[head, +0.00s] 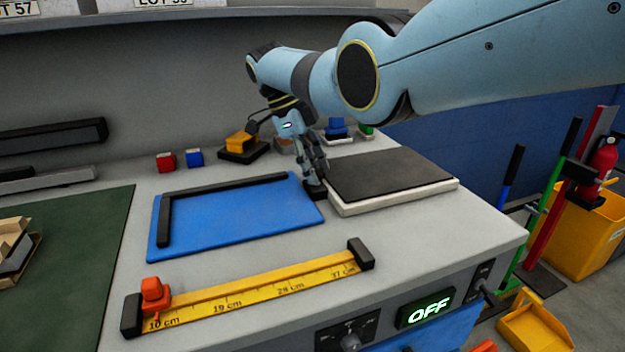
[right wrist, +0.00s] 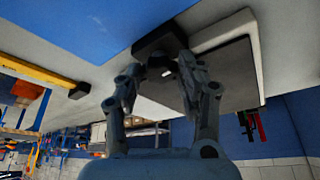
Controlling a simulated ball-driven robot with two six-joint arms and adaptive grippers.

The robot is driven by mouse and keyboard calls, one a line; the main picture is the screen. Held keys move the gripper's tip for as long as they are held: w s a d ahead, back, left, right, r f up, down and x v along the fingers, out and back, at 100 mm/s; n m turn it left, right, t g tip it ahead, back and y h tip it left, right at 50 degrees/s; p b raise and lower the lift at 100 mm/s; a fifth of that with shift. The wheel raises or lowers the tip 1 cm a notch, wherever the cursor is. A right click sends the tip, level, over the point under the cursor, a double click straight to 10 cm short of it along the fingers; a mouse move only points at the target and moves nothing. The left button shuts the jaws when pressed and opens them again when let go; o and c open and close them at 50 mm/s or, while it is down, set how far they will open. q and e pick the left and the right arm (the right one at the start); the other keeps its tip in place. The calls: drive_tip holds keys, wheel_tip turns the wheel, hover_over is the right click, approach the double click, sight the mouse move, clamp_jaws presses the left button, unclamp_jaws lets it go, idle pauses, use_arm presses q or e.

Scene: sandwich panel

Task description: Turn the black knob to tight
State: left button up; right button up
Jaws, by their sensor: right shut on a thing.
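The black knob (right wrist: 158,66) shows in the right wrist view between my fingertips, with a small white mark on it. It sits on a dark block (right wrist: 158,39) between the blue mat and the grey-topped panel. In the head view my right gripper (head: 317,178) points down and is shut on the knob, which its fingers mostly hide. The dark block (head: 314,193) shows just below the fingers. My right gripper (right wrist: 160,75) also shows in the right wrist view. I cannot read which setting the knob is at. My left gripper is not in view.
A blue mat (head: 235,215) with a black L-shaped bar lies left of the gripper. The sandwich panel (head: 390,172) lies close on its right. A yellow ruler (head: 250,292) with an orange slider lies in front. The front panel carries an OFF display (head: 427,309).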

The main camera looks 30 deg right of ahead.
drive_tip(key=shift+f+m+y+b, duration=0.1)
drive_tip(key=shift+m+y+b, duration=0.2)
drive_tip(key=shift+m+b, duration=0.65)
drive_tip(key=o, duration=1.1)
drive_tip(key=shift+o, duration=0.2)
drive_tip(key=shift+g, duration=0.3)
